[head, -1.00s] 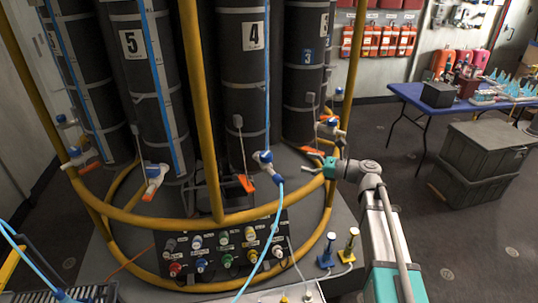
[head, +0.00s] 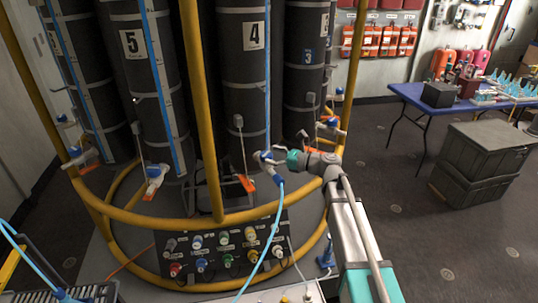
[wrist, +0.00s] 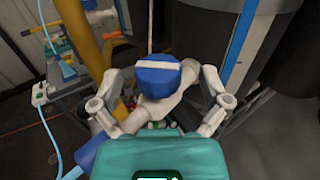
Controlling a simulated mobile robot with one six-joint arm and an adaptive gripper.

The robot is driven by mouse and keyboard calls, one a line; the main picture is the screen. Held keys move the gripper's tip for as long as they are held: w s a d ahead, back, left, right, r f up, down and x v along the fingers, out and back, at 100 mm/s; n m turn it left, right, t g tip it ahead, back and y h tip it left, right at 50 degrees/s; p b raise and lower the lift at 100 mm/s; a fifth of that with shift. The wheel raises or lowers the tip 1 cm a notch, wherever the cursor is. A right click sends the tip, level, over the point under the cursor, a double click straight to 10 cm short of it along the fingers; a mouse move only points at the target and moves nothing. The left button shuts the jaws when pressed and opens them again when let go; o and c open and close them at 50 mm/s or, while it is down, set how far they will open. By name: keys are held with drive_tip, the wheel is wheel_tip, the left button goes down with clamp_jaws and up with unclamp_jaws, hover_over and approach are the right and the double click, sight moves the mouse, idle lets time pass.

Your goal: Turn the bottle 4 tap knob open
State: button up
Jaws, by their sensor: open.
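Bottle 4 is the black cylinder (head: 243,60) with the white "4" label. Its tap (head: 270,163) is a white fitting with blue parts and a light blue hose leading down. In the wrist view the blue tap knob (wrist: 158,76) with a white bar across it sits centred ahead of my gripper. My gripper (wrist: 160,86) is open, one finger on each side of the knob. I cannot tell whether the fingers touch it. In the head view my teal gripper (head: 288,160) is at the right of the tap and hides part of it.
A yellow rail (head: 160,217) curves in front of the bottles, with a yellow post (head: 199,100) left of bottle 4. An orange-handled part (head: 246,184) hangs close to the tap. A connector panel (head: 185,242) is below. Grey crates (head: 485,155) stand right, on open floor.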

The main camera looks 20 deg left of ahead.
drive_tip(key=shift+a, duration=1)
drive_tip(key=c, duration=1.1)
drive_tip(key=shift+d, duration=0.3)
drive_tip(key=shift+c, duration=0.3)
drive_tip(key=shift+a, duration=0.2)
drive_tip(key=shift+w, duration=0.1)
